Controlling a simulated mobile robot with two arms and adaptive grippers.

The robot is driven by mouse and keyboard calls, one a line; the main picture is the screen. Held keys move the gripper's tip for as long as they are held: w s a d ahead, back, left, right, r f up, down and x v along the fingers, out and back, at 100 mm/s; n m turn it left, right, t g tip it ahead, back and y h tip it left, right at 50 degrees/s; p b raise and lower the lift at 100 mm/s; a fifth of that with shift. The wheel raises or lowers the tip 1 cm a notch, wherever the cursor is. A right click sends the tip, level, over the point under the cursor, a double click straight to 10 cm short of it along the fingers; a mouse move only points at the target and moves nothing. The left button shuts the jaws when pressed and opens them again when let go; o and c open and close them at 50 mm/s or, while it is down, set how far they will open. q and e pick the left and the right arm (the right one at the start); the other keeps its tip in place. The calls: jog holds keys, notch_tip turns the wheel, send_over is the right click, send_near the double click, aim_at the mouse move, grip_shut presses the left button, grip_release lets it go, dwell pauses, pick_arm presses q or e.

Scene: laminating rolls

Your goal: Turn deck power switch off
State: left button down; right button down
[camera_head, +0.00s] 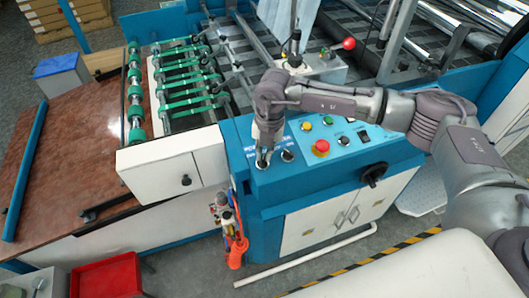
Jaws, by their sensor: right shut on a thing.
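The blue control panel (330,152) of the laminating machine is in the middle of the head view. My right gripper (263,157) points down at the panel's left end and is shut on a small switch there. The gripper mostly hides this switch, so its position cannot be told. Another round switch (287,156) sits just to the right of my fingers. A black rocker switch (363,136) is farther right on the panel. The labels are too small to read. My left gripper is not in view.
A red button (320,148) and several small coloured buttons sit right of my gripper. A black handwheel (373,174) sticks out at the panel's front right. A white box (172,165) and green rollers (188,105) stand left. A red-knobbed lever (348,44) is behind.

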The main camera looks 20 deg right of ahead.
jog(key=shift+a+f+n+b, duration=0.1)
jog(key=shift+f+n+b, duration=0.3)
jog(key=shift+n+b, duration=0.25)
jog(key=n+b, duration=0.2)
jog(key=n+h+b, duration=0.1)
jog(key=n+b, duration=0.1)
jog(key=a+n+b, duration=0.1)
jog(key=n+b, duration=0.1)
jog(key=shift+s+f+b, duration=0.1)
jog(key=shift+b, duration=0.2)
jog(key=shift+s+a+n+h+b, duration=0.1)
jog(key=shift+n+h+b, duration=0.15)
jog(key=shift+n+b, duration=0.75)
jog(key=shift+s+a+n+h+b, duration=0.1)
jog(key=shift+n+h+b, duration=0.15)
jog(key=shift+n+b, duration=0.7)
jog(key=c, duration=1.2)
grip_release()
jog(key=shift+a+r, duration=0.1)
jog(key=shift+r, duration=0.1)
jog(key=shift+c, duration=0.2)
jog(key=shift+w, duration=0.15)
jog(key=shift+r, duration=0.1)
